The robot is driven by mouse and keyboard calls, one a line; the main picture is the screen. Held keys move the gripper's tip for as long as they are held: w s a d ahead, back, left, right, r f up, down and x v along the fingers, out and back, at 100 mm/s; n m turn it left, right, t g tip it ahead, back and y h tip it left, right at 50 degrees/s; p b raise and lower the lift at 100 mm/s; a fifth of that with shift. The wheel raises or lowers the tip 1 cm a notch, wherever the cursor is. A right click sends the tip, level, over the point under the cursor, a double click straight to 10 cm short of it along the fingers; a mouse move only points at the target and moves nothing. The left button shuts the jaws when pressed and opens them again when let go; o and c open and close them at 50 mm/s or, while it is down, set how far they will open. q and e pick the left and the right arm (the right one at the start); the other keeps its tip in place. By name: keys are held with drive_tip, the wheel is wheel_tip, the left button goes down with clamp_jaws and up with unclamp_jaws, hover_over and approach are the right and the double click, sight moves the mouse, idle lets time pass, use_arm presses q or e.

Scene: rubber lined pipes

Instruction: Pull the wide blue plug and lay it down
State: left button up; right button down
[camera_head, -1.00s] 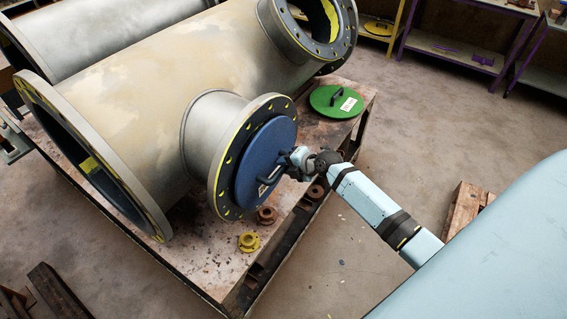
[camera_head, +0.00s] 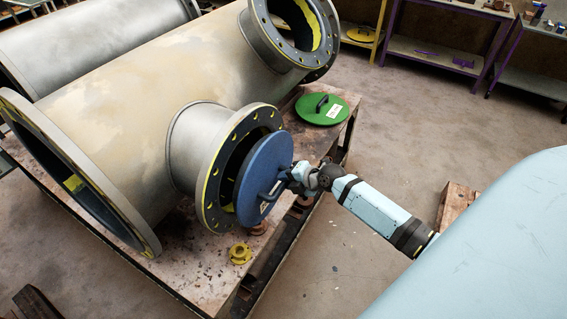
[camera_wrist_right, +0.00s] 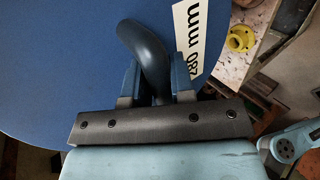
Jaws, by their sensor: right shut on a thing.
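The wide blue plug (camera_head: 263,178) is a round disc with a handle and a white label. In the head view it stands on edge, tilted, in front of the flanged side opening (camera_head: 213,190) of the large pipe, with a dark gap between plug and flange. My right gripper (camera_head: 287,178) is shut on the plug's handle. The right wrist view shows the curved handle (camera_wrist_right: 143,45) between the two fingers (camera_wrist_right: 157,82) and a label reading 280 mm on the blue face (camera_wrist_right: 70,70). My left gripper is not in view.
A green plug (camera_head: 322,107) lies flat on the rusty work table (camera_head: 190,255). A yellow flanged fitting (camera_head: 240,253) and brown ones stand near the table's front edge. Bare table lies left of the yellow fitting. Shelves (camera_head: 445,55) stand at the back.

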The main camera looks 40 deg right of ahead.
drive_tip(key=shift+s+d+r, duration=0.1)
drive_tip(key=shift+s+d, duration=0.2)
drive_tip(key=shift+s, duration=0.45)
drive_tip(key=shift+s+d+r, duration=0.1)
drive_tip(key=shift+s+d, duration=0.2)
drive_tip(key=shift+s, duration=0.4)
